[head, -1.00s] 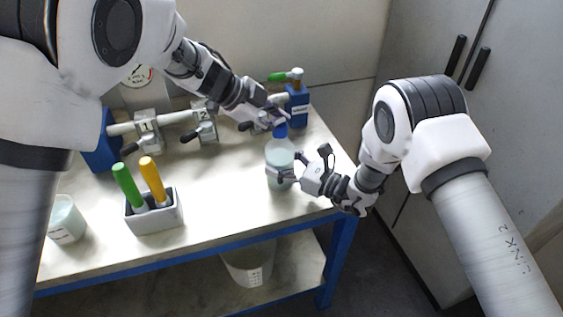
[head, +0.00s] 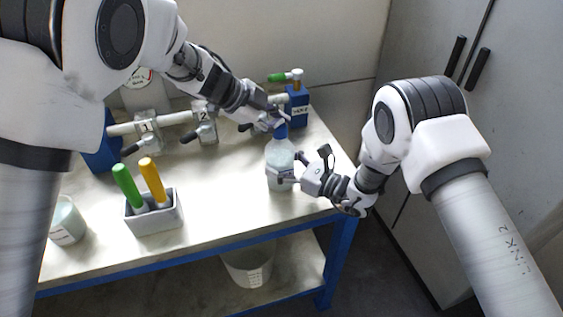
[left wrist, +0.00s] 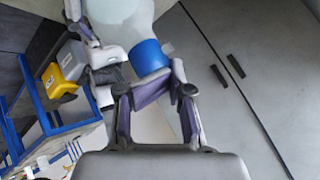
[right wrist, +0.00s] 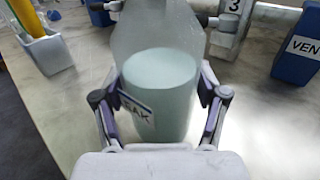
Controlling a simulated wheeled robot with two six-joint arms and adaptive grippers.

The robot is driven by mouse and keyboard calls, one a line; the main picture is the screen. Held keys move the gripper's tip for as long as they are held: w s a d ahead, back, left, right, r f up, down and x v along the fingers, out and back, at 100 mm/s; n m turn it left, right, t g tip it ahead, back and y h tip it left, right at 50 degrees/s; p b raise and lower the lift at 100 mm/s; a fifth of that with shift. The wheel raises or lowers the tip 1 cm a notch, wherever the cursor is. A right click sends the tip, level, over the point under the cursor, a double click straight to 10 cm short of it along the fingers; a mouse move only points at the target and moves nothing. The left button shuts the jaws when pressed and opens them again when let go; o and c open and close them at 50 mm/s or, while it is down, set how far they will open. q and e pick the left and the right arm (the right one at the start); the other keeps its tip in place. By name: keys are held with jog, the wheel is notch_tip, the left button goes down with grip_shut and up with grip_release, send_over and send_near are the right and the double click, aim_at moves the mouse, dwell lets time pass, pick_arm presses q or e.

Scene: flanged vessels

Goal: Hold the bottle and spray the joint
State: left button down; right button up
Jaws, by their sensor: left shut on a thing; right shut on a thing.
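A pale translucent bottle (head: 280,156) with a blue cap stands near the right end of the bench. My left gripper (head: 281,122) is shut on the blue cap from above. The left wrist view shows the blue cap (left wrist: 149,57) between its fingers. My right gripper (head: 296,172) is shut on the bottle's lower body from the right. In the right wrist view its fingers lie on both sides of the body (right wrist: 160,85), which has a partly hidden label. Pipe joints with numbered clamps 1 (head: 147,130) and 2 (head: 203,122) stand behind; clamp 3 (right wrist: 230,18) shows in the right wrist view.
A grey holder (head: 155,217) with a green and a yellow handle stands at the front. A tub (head: 67,221) is at the left. A blue vent block (head: 298,104) is behind the bottle. A bucket (head: 248,266) sits below. The bench middle is clear.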

pick_arm(q)
jog(key=shift+s+f, duration=0.15)
jog(key=shift+s, duration=0.05)
jog(key=shift+w+r, duration=0.2)
jog(key=shift+r, duration=3)
